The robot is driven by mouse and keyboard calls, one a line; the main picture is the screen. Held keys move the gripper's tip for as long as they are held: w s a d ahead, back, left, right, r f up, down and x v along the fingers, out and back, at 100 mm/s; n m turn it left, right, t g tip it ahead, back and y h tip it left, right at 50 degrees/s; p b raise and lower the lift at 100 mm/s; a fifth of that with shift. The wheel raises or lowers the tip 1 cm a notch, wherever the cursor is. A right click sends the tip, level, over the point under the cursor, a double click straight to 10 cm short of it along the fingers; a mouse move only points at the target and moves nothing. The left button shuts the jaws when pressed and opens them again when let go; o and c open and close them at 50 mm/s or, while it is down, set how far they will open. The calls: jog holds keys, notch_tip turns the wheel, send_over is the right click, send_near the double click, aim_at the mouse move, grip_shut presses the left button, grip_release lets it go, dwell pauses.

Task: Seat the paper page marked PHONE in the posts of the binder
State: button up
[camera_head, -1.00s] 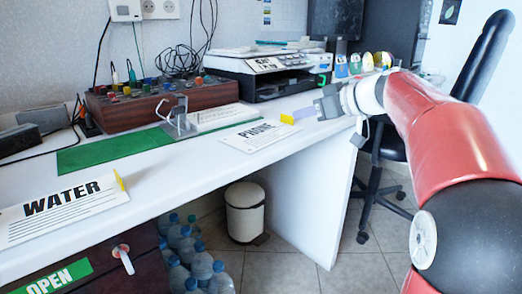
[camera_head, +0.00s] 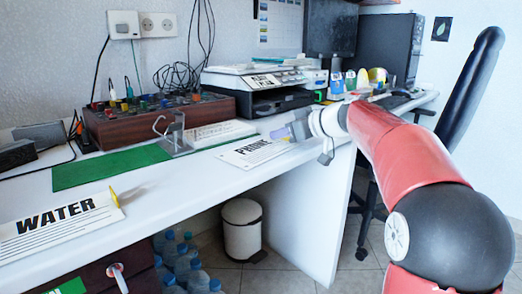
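The white paper page marked PHONE (camera_head: 250,152) lies flat near the front edge of the white desk. The yellow tab on its right end is not visible now. My gripper (camera_head: 290,130) is at the right end of the page. Whether its fingers touch the page, and whether they are open, cannot be made out. The binder (camera_head: 174,139) stands behind and left of the page, with upright metal posts and a curved hook-like part. A white stack (camera_head: 219,134) lies just right of the posts.
A page marked WATER (camera_head: 58,222) with a yellow tab lies at the desk's left front. A green mat (camera_head: 105,168) lies left of the binder. A brown control box (camera_head: 155,118) and a scale (camera_head: 255,78) stand behind. A bin (camera_head: 241,232) and bottles are below.

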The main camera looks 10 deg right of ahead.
grip_shut()
jog(key=shift+r, duration=0.1)
